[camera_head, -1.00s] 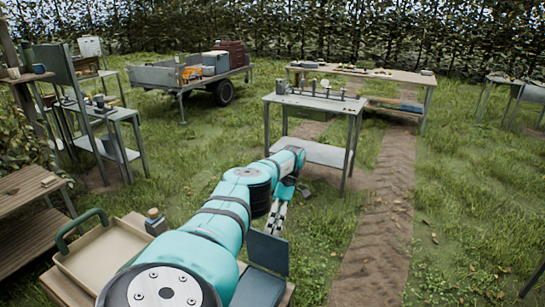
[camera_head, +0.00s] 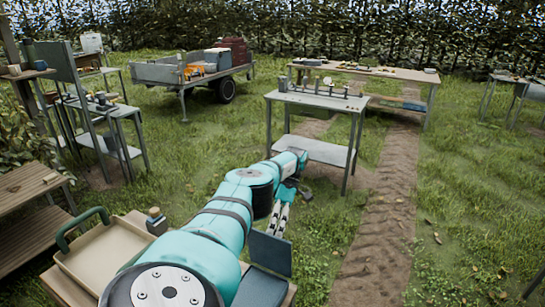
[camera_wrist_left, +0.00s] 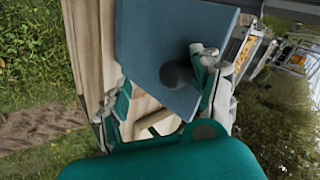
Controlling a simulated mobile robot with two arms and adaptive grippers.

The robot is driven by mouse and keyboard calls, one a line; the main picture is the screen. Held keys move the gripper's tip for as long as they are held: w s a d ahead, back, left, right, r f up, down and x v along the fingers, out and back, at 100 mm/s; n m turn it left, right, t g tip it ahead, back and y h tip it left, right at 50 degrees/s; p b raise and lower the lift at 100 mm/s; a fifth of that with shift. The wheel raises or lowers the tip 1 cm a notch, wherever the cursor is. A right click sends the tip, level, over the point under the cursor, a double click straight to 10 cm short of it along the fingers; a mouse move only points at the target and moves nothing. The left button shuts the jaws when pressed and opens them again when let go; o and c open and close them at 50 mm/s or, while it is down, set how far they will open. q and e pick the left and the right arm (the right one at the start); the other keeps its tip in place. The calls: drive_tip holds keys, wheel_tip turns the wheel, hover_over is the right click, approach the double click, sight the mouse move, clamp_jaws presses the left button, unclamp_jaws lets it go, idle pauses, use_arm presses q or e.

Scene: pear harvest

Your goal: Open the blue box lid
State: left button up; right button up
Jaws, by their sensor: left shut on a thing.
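The blue box (camera_head: 260,290) sits at the bottom middle of the head view, partly hidden behind my left arm. Its blue lid (camera_head: 270,254) stands raised, roughly upright, at the box's far side. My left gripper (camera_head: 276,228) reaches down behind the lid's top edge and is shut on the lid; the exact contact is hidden. In the left wrist view the blue lid panel (camera_wrist_left: 145,35) with a dark round knob-like spot lies between the two fingers of the left gripper (camera_wrist_left: 163,85). My right gripper is not in view.
A beige tray (camera_head: 80,262) with a green handle and a small jar (camera_head: 156,221) are left of my arm on the wooden table. A metal table (camera_head: 318,102) stands ahead, with a trailer (camera_head: 190,78) farther left. Grass and a dirt path (camera_head: 390,205) lie open at right.

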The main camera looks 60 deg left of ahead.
use_arm(q)
wheel_tip(320, 180, up, 10)
idle(1.0)
